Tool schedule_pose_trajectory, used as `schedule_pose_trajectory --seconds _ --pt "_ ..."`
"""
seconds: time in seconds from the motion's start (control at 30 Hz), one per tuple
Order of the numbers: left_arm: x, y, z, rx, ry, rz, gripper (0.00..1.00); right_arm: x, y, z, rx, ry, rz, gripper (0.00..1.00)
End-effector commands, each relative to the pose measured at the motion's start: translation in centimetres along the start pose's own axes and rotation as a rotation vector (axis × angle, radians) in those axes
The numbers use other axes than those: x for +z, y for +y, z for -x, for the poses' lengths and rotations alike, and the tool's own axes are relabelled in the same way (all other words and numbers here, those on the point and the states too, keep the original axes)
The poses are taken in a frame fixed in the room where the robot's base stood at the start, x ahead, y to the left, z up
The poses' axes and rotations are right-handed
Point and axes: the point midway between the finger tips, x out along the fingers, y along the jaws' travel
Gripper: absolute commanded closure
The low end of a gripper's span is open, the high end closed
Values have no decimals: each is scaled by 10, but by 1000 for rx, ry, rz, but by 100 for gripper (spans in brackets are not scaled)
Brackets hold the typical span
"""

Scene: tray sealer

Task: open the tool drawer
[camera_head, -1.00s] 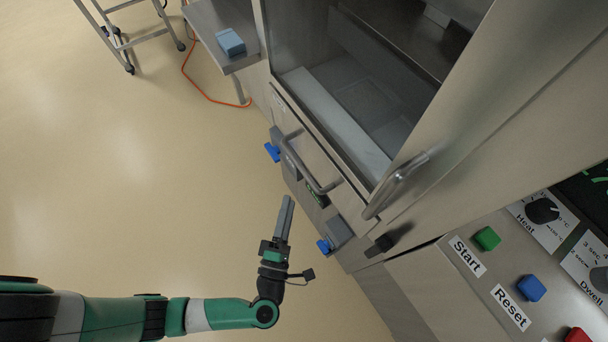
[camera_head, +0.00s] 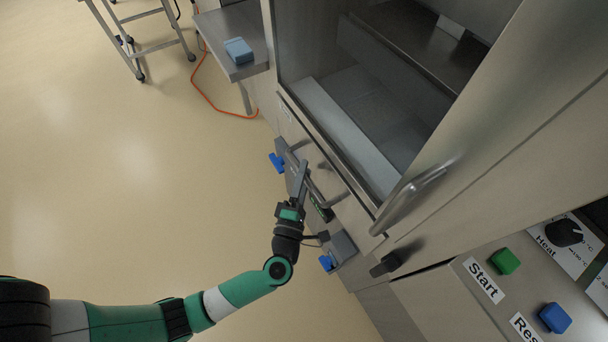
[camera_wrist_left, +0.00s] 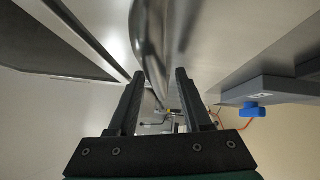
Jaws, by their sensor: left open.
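The drawer front (camera_head: 312,150) is a steel panel low on the machine, below the glass window, and looks closed. Its bar handle (camera_head: 322,197) is partly hidden by my left gripper (camera_head: 298,166), which is at the handle's far part. In the left wrist view the handle (camera_wrist_left: 151,45) runs down from the top toward the gap between the two dark fingers of my left gripper (camera_wrist_left: 158,88). The fingers are apart, and I cannot tell whether either touches the bar. My right gripper is not in view.
A larger door handle (camera_head: 408,198) sticks out just right of the drawer. Blue-knobbed clamps (camera_head: 327,262) and (camera_head: 277,162) flank it below, with a black knob (camera_head: 386,264) nearby. A side table with a blue box (camera_head: 238,50) stands behind.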

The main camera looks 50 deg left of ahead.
Motion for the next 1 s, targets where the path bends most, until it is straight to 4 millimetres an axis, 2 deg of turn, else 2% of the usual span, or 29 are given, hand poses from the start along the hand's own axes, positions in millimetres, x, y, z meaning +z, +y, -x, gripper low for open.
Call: schedule_pose_trajectory --seconds 0.17,0.4,0.47,1.0 --pt "0 0 0 0 0 0 51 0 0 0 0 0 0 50" --pt "0 0 0 0 0 0 92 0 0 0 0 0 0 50" --pt "0 0 0 0 0 0 100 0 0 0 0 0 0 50" --pt "0 0 0 0 1 0 100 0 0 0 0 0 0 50"
